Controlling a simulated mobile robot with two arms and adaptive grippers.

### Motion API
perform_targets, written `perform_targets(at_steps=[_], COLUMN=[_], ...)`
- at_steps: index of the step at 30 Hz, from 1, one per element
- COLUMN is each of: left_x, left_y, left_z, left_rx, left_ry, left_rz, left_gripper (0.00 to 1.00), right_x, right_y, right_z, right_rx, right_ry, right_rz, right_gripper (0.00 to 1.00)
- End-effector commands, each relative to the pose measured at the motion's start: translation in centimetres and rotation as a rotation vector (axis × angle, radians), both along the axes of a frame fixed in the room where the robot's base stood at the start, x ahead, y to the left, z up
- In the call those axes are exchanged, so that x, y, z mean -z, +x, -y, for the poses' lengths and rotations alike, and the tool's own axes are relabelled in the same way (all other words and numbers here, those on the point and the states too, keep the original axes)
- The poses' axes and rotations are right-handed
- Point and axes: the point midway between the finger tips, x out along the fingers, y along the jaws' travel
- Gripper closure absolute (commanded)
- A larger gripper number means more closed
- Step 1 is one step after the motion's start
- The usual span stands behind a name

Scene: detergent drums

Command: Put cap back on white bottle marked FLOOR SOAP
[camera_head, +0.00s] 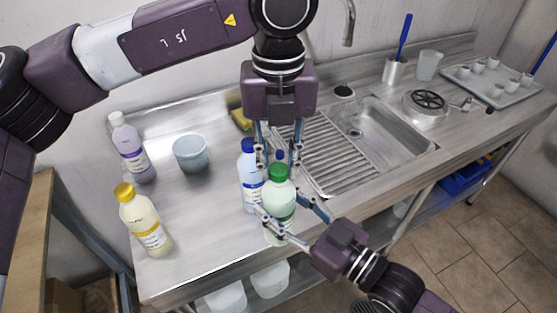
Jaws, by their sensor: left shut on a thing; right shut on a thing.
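A pale, whitish-green bottle (279,198) stands upright near the counter's front edge; its label is too small to read. A green cap (278,171) is at its top, in line with the neck; I cannot tell whether it is seated or just above. My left gripper (278,167) comes down from above and is shut on the green cap. My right gripper (288,216) reaches in from the lower right and is shut on the pale bottle's body, one finger in front of it. The fingers hide part of the bottle.
A bottle with a blue cap (248,146) stands close on the left; another blue piece shows behind the green cap. A yellow bottle (147,224), a purple bottle (131,151) and a grey-blue tub (191,154) stand farther left. The sink (385,135) is right.

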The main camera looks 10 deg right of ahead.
Motion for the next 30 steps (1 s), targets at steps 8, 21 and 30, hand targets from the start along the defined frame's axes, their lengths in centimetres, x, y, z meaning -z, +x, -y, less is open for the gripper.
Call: perform_targets(at_steps=[8, 21, 30], left_x=[-0.02, 0.05, 0.08], left_y=[0.01, 0.06, 0.12], left_z=[0.03, 0.01, -0.01], left_rx=[0.545, 1.409, 1.996], left_ry=[-0.001, -0.002, -0.002], left_rz=[0.001, 0.001, 0.001], left_gripper=[1.0, 1.0, 1.0], right_x=[-0.27, -0.27, -0.28], right_y=[-0.02, -0.02, -0.03], right_z=[-0.05, -0.04, -0.05], right_rx=[-0.001, -0.001, -0.001], right_ry=[0.003, 0.003, 0.004], right_rz=[0.005, 0.005, 0.006], right_gripper=[1.0, 1.0, 1.0])
